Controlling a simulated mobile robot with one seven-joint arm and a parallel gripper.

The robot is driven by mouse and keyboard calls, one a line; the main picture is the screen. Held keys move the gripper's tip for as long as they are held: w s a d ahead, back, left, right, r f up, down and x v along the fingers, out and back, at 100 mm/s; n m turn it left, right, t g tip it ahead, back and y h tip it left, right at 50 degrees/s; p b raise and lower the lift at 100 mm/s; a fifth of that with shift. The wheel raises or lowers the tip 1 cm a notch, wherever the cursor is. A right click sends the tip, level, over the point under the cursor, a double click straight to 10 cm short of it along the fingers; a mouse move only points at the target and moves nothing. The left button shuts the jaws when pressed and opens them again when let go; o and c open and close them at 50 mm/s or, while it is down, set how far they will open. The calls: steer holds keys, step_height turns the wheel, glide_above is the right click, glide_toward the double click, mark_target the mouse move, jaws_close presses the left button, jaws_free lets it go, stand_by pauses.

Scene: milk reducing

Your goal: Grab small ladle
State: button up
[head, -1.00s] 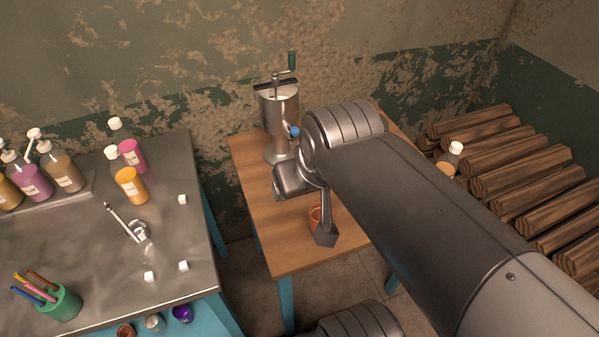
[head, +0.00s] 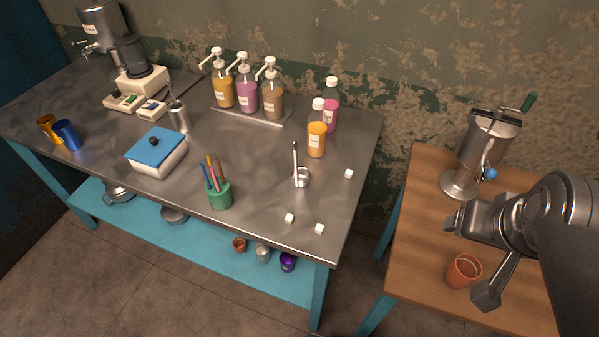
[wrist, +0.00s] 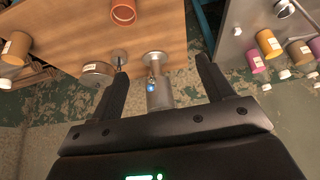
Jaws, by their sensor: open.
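A small metal ladle (head: 296,160) with a thin upright handle and a small round bowl is on the steel table in the head view, left of the orange bottle and near several white cubes. A metal piece at the top right of the wrist view (wrist: 285,9) may be its bowl. My gripper (head: 470,257) is over the wooden table, well to the right of the ladle and apart from it. Its two black fingers (wrist: 162,67) are spread with nothing held between them in the wrist view.
A metal machine (head: 486,145) with a green crank stands behind my gripper. A terracotta cup (head: 463,271) is close to my gripper. A pen holder (head: 218,195), orange bottle (head: 316,138) and pump bottles (head: 247,97) stand on the steel table. A floor gap separates the tables.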

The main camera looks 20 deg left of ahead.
steer(key=shift+o, duration=0.3)
stand_by(0.4)
steer(key=w+a+m+g+y, duration=0.1)
steer(key=w+a+m+g, duration=0.15)
steer(key=w+a, duration=0.55)
steer(key=m+g+y, duration=0.3)
steer(key=m+g, duration=0.3)
steer(key=m, duration=0.3)
glide_above(301, 175)
steer(key=w+d, duration=0.2)
step_height(301, 175, down, 17)
steer(key=shift+a+f, duration=0.1)
steer(key=shift+a, duration=0.05)
steer(key=shift+t, duration=0.25)
steer(key=shift+s+d+x, duration=0.1)
steer(key=shift+d+x, duration=0.05)
steer(key=shift+x, duration=1.35)
steer(key=shift+s+d+x, duration=0.15)
steer(key=shift+x, duration=1.4)
steer(key=shift+c, duration=0.3)
